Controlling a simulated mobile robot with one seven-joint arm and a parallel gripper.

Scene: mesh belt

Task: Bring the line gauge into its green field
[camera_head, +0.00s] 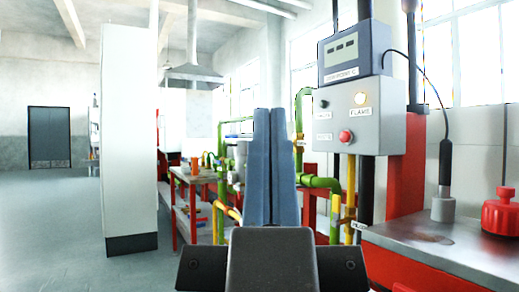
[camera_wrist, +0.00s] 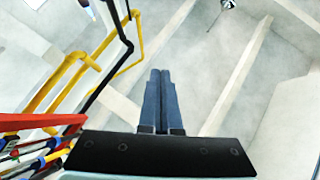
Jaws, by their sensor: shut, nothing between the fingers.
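I cannot make out a line gauge or a green field in either view; my gripper may hide part of the piping. My gripper (camera_head: 271,114) stands upright in the middle of the head view, in front of the green pipe (camera_head: 304,110) and yellow pipe (camera_head: 350,205). Its blue-grey fingers are together with nothing between them. In the wrist view the fingers (camera_wrist: 160,74) also lie together, pointing at the ceiling, apart from the pipes. A red knob (camera_head: 500,216) sits at the right edge on a metal top.
A grey control box (camera_head: 358,116) with a lit lamp and red button hangs right of my gripper, below a display unit (camera_head: 354,52). A probe (camera_head: 444,188) stands on the metal top (camera_head: 440,247). A white column (camera_head: 130,140) stands left; open floor (camera_head: 60,230) lies beyond.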

